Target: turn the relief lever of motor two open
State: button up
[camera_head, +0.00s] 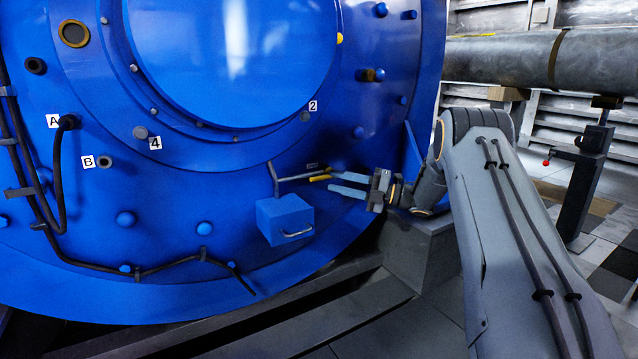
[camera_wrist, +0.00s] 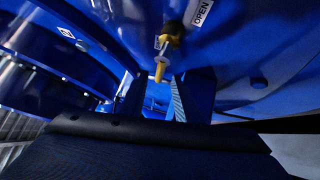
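The relief lever (camera_head: 297,177) is a thin grey bar with a yellow end, on the blue motor face above a small blue box (camera_head: 285,218). In the wrist view, the lever's yellow end (camera_wrist: 160,70) points down towards the gap between my fingers. My gripper (camera_head: 331,182) is just right of the lever, its two blue-grey fingers apart and pointing left. In the wrist view my gripper (camera_wrist: 157,85) also shows open. Whether a finger touches the lever cannot be told. An OPEN label (camera_wrist: 198,12) is beside the lever's mount.
The blue motor face (camera_head: 240,265) carries bolts, labels A, B, 2 and 4, and a black cable (camera_head: 160,268). A bent handle (camera_head: 297,234) is on the small box. A grey pipe (camera_head: 510,60) and a stand (camera_head: 585,170) are at right.

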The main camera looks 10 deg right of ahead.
aim_at(320, 178)
jog(key=b+x, duration=0.2)
jog(key=x, duration=0.4)
grip_shut()
